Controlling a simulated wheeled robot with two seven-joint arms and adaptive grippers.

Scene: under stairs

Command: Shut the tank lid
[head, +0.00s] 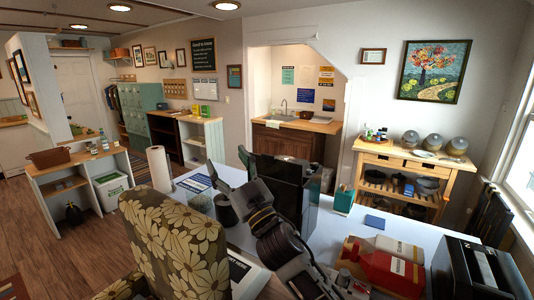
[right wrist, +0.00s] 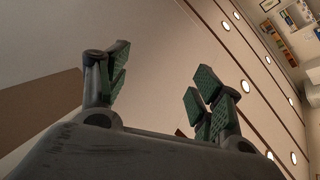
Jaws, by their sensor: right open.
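A dark, box-shaped tank (head: 310,205) stands on the white table, just right of my right gripper. A dark upright panel (head: 283,180) shows at its front and looks like the raised lid, but I cannot tell lid from wall for sure. My right gripper (head: 228,163) points up and away, left of the tank, with its fingers spread and nothing between them. In the right wrist view the open fingers (right wrist: 160,88) with green pads have only room surfaces behind them; the tank does not show there. My arm hides part of the tank's lower left. My left gripper is not in view.
A flowered chair (head: 175,240) stands at the near left. A paper towel roll (head: 159,169) stands behind it. A teal box (head: 344,199) is right of the tank. A red-and-white container (head: 393,267) and a black machine (head: 480,270) take up the table's right side.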

